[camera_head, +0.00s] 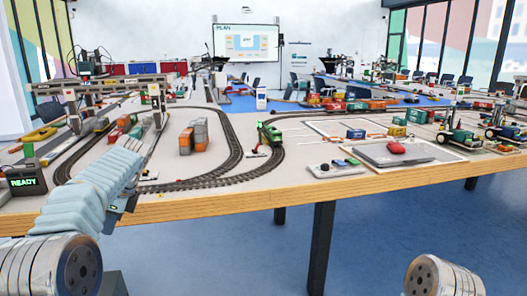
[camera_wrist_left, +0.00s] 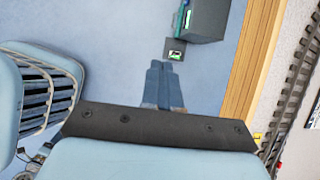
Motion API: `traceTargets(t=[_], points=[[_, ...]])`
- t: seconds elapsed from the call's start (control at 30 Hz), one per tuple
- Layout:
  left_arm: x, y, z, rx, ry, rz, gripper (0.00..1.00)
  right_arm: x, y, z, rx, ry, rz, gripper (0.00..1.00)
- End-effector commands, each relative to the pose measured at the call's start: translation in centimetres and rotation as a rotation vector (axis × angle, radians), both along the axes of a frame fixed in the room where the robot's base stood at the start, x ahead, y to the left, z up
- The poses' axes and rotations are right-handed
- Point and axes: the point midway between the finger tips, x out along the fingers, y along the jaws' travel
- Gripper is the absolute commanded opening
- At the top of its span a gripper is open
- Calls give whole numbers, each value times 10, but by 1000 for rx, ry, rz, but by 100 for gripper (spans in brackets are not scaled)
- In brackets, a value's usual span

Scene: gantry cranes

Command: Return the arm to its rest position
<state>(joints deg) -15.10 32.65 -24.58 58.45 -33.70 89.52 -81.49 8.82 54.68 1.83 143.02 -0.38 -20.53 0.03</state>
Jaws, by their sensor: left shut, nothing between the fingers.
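My left arm comes in from the lower left in the head view, its pale blue segments in front of the table's left part. My left gripper (camera_head: 112,222) points down near the table's front edge. In the left wrist view its two blue-grey fingers (camera_wrist_left: 164,84) are together with nothing between them. Blue floor shows behind the fingers there, and the wooden table edge (camera_wrist_left: 252,60) is to their right. My right gripper is out of view.
A dark READY box (camera_head: 25,181) stands at the left. Floor in front is open.

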Motion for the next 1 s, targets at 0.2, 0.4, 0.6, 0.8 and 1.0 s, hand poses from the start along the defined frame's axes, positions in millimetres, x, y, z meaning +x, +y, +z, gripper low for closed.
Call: traceTargets(t=[0.2,0.4,0.6,0.8,1.0], points=[[21,-28,-96,-95,-49,32,0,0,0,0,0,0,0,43],[13,-84,-232,-284,-113,176,0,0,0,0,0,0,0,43],[-45,-157,-355,-499,-150,470,0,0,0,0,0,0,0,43],[-146,-230,-435,-657,-147,928,0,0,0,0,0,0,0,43],[-237,-271,-455,-687,-143,1346,0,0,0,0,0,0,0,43]])
